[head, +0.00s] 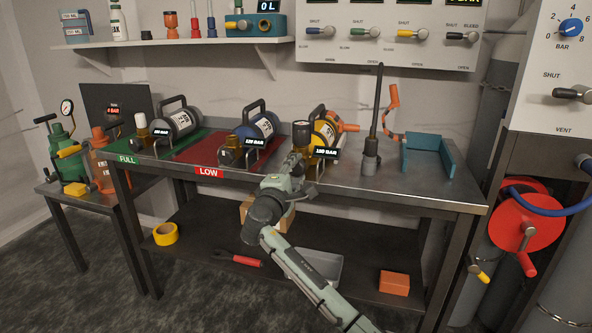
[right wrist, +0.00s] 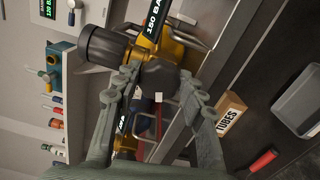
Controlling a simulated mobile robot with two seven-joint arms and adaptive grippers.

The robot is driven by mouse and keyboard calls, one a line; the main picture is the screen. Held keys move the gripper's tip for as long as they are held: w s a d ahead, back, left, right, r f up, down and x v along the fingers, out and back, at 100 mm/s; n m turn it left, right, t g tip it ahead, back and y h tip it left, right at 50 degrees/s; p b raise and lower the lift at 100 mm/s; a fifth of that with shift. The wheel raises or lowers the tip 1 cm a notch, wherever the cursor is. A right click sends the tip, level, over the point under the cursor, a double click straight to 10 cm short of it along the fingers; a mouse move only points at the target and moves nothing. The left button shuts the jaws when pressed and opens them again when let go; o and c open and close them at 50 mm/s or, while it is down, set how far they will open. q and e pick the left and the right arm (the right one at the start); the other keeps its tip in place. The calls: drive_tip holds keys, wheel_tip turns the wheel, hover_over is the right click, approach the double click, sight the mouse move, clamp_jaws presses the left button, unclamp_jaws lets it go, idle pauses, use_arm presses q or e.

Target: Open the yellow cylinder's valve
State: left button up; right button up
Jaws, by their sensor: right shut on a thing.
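The yellow cylinder (head: 325,127) lies on the bench with its valve end toward me. Its valve has a dark knob (head: 302,132) on top, and a "150 BAR" tag (head: 327,153) shows beside it. My right gripper (head: 294,165) is at the front of this valve, fingers closed on it. In the right wrist view the fingers (right wrist: 163,88) lie on either side of a dark rounded part of the valve (right wrist: 160,76), with the dark knob (right wrist: 102,45) off to the left. The exact finger contact is partly hidden. My left gripper is out of view.
A blue cylinder (head: 256,129) and a grey cylinder (head: 176,122) lie to the left on red and green mats. A tall dark rod tool (head: 374,120) and a blue angled tray (head: 428,156) stand to the right. The bench's front right is clear.

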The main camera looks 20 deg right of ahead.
drive_tip(key=n, duration=0.3)
drive_tip(key=shift+n, duration=0.4)
drive_tip(key=n, duration=0.4)
drive_tip(key=shift+r+n, duration=0.1)
drive_tip(key=shift+n, duration=0.2)
drive_tip(key=n, duration=0.4)
drive_tip(key=shift+a+n, duration=0.1)
drive_tip(key=shift+n, duration=0.2)
drive_tip(key=n, duration=0.3)
drive_tip(key=shift+w+n, duration=0.1)
drive_tip(key=shift+n, duration=0.2)
drive_tip(key=n, duration=0.3)
drive_tip(key=shift+a+n, duration=0.1)
drive_tip(key=shift+n, duration=0.2)
drive_tip(key=n, duration=0.4)
drive_tip(key=shift+w+n, duration=0.1)
drive_tip(key=shift+n, duration=0.2)
drive_tip(key=shift+a+n, duration=0.1)
drive_tip(key=shift+n, duration=3.5)
